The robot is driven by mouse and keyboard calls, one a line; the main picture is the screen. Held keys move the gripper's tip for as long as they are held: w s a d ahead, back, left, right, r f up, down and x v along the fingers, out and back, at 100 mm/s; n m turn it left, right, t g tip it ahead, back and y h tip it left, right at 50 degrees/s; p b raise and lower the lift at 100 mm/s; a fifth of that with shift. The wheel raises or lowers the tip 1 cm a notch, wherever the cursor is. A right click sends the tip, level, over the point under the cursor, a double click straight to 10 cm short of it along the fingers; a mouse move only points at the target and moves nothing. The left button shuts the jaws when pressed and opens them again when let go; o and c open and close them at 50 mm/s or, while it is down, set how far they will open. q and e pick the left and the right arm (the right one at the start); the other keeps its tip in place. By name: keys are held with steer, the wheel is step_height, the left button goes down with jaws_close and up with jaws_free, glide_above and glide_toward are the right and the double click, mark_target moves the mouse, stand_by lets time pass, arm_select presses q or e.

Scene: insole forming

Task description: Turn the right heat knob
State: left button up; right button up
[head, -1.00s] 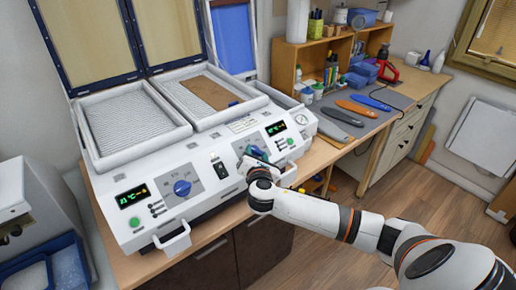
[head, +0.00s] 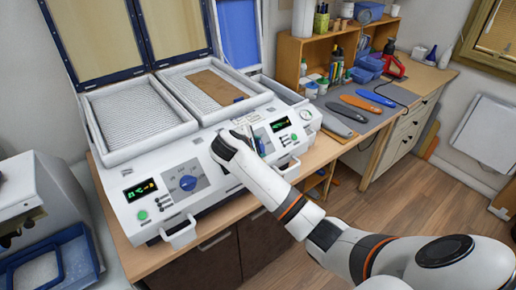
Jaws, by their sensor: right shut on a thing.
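The white forming machine (head: 225,175) stands on the wooden bench with a sloping front panel. Its right heat knob (head: 262,147) is blue and mostly hidden behind my right gripper and wrist, with only a sliver showing. My right gripper (head: 255,143) is at this knob and shut on it; the fingertips are largely hidden. The left heat knob (head: 187,183) is blue and fully visible on its grey dial, with nothing touching it. My left gripper is not in view.
White handles (head: 180,231) stick out from the machine's front. Insoles (head: 352,108) lie on a grey mat at the right. The floor in front is clear.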

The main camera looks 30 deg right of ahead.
steer(key=m+g, duration=0.1)
steer(key=m+g+y, duration=0.1)
steer(key=m, duration=0.1)
steer(key=shift+w+d+r, duration=0.1)
steer(key=shift+w+r, duration=0.1)
steer(key=shift+w+d+m+g+y, duration=0.1)
steer(key=shift+m+g+y, duration=0.8)
steer(key=shift+m+g, duration=0.1)
steer(key=o, duration=1)
steer(key=shift+d, duration=0.1)
steer(key=shift+r, duration=0.15)
